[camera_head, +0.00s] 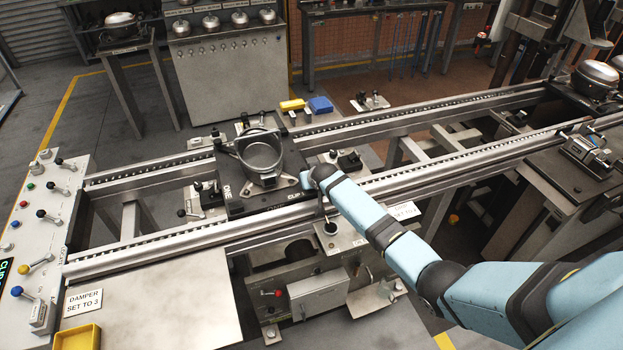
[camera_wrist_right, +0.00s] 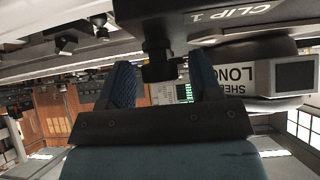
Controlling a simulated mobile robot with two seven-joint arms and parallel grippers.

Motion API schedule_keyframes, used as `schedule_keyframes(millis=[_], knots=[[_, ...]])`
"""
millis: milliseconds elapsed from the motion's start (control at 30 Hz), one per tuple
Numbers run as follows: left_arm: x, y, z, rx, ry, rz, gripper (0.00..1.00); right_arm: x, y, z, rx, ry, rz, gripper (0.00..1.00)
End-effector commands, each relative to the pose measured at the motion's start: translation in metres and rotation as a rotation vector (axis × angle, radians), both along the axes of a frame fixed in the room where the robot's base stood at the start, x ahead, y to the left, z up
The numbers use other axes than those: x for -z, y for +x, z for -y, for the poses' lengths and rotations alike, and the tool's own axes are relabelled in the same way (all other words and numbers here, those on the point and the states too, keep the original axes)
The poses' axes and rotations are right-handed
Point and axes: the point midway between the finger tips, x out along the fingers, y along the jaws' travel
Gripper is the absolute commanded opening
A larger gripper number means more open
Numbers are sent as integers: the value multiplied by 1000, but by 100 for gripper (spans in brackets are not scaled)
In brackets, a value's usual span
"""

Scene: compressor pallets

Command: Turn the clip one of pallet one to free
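Pallet one (camera_head: 235,205) is a dark plate marked ONE on the conveyor rails, carrying a round metal housing (camera_head: 262,155). A CLIP 1 label shows on its near edge, and on a dark part (camera_wrist_right: 225,20) in the right wrist view. My right gripper (camera_wrist_right: 163,78) is at the pallet's near right corner. Its two blue fingers are apart, with a dark knob (camera_wrist_right: 160,72) between them. Gaps show on both sides of the knob. In the head view the fingertips are hidden behind my blue arm. My left gripper is out of view.
A control panel (camera_head: 45,215) with coloured knobs stands at the left. Yellow (camera_head: 292,104) and blue (camera_head: 320,105) blocks lie behind the pallet.

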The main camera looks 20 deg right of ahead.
Motion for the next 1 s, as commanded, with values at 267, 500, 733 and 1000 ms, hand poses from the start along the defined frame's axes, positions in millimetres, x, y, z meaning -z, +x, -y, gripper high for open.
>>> schedule_keyframes(millis=[267,500,733,1000], knots=[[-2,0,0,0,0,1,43,-11,-10,-1,-1,0,2,58],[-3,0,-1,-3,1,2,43,-44,-44,-5,-1,1,3,58],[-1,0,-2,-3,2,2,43,-78,-78,-9,-1,0,2,58],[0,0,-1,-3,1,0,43,-97,-96,-11,0,0,0,58]])
